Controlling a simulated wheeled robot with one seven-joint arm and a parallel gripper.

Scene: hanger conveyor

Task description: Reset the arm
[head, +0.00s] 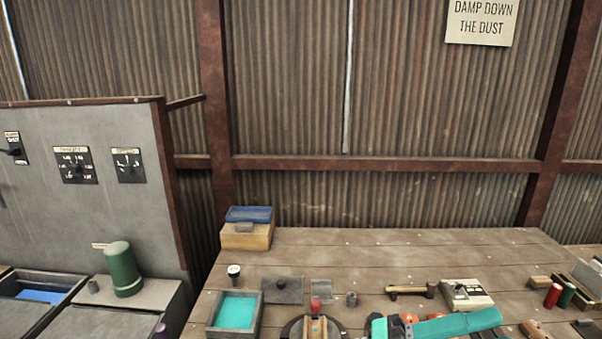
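My gripper cannot be made out anywhere in the head view, and no part of my arm can be named with certainty. The wooden workbench (330,246) fills the lower right of the picture. A teal, long shape (455,324) lies along its near edge, with orange and dark pieces beside it; the bottom edge of the picture cuts this group off. A dark round fixture (297,328) with a tan piece and a red knob (315,304) is also cut off at the bottom.
A blue tray (248,214) rests on a wooden box at the bench's back left. A teal-filled tray (235,312) sits in front. A green cylinder (122,270) stands left of the bench, below a grey control panel (75,220). The bench's back middle is clear.

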